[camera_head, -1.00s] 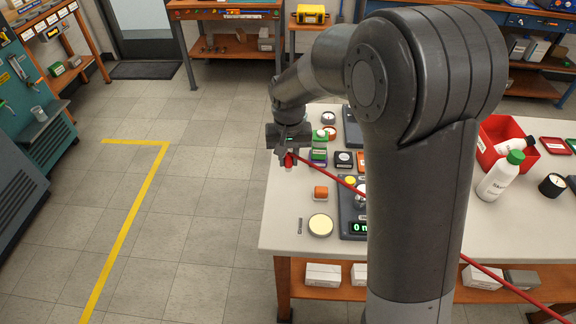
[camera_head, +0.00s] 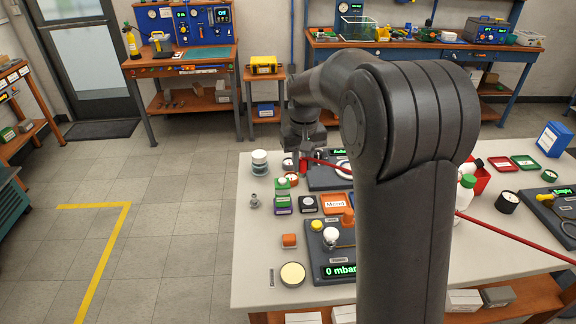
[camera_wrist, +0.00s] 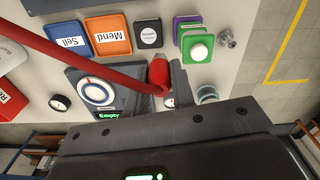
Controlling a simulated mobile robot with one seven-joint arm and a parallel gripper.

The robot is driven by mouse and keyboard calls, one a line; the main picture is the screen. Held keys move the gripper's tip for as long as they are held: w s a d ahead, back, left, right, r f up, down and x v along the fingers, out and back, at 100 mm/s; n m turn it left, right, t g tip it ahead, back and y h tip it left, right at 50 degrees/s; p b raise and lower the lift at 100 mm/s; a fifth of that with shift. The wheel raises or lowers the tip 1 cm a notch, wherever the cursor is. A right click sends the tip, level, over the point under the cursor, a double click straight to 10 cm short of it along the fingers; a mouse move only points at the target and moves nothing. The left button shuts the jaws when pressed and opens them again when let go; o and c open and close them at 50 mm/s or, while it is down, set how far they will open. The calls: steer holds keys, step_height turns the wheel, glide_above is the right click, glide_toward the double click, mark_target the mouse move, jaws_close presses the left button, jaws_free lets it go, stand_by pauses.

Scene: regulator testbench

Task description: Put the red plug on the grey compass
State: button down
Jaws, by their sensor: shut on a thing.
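The red plug (camera_wrist: 158,74), on a thick red hose (camera_wrist: 90,68), is held in my gripper (camera_wrist: 172,85) in the wrist view. In the head view my gripper (camera_head: 303,163) is over the far left part of the bench, near the dark regulator board (camera_head: 325,181); its fingers are small there.
A lidded jar (camera_head: 259,164), a green and purple stack (camera_head: 282,196) and the orange Mend tray (camera_head: 336,203) stand close by. The hose runs right, across the bench. My arm hides the bench's middle.

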steer(key=w+d+n, duration=0.1)
steer(key=w+d, duration=0.3)
steer(key=w, duration=0.3)
steer(key=w+d, duration=0.5)
steer(key=w, duration=0.3)
glide_above(289, 161)
step_height(289, 161, down, 6)
steer(key=shift+f, duration=2.05)
steer(key=c, duration=1.2)
jaws_free()
steer(key=shift+f, duration=0.15)
steer(key=shift+c, duration=0.2)
